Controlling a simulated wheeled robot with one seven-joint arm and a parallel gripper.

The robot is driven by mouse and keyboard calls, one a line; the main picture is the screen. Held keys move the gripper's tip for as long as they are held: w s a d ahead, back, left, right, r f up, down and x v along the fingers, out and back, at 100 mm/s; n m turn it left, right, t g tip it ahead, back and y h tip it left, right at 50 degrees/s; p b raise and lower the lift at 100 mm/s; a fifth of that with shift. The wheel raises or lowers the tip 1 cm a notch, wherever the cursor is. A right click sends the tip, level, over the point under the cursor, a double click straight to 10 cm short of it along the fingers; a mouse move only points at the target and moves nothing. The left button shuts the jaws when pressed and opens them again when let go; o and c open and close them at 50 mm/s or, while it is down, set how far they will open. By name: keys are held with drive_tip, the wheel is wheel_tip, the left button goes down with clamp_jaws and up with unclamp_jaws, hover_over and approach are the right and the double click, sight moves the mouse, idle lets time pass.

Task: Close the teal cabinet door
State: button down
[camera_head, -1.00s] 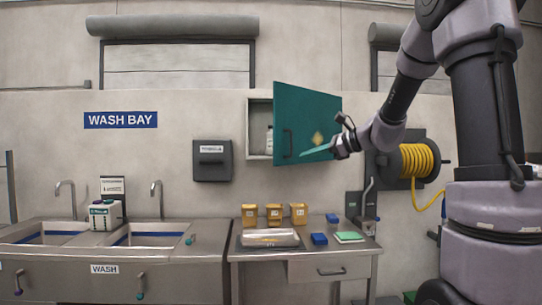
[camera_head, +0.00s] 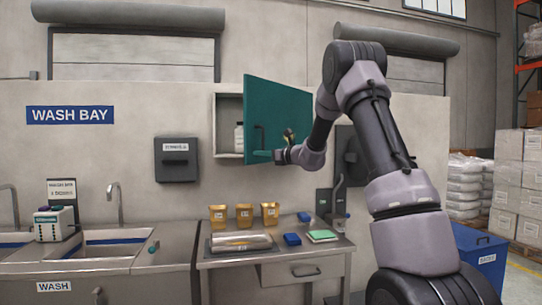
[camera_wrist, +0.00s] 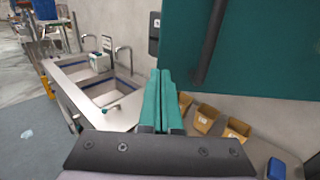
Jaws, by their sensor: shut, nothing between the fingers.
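The teal cabinet door (camera_head: 280,105) stands open in the head view, leaving the left part of the wall cabinet (camera_head: 222,152) uncovered. A dark bar handle (camera_head: 262,136) is near the door's free left edge. My gripper (camera_head: 256,155) is at the door's lower left, just below the handle, its teal fingers shut and empty. In the wrist view my gripper (camera_wrist: 162,75) points forward, with the teal door (camera_wrist: 265,60) and its handle (camera_wrist: 210,42) to the right. I cannot tell whether the fingers touch the door.
A white bottle (camera_head: 239,138) stands inside the cabinet. A dark dispenser (camera_head: 176,160) hangs left of the cabinet. A blue bin (camera_head: 480,255) stands at right.

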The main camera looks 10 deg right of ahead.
sight(247, 152)
drive_tip(key=shift+x, duration=2)
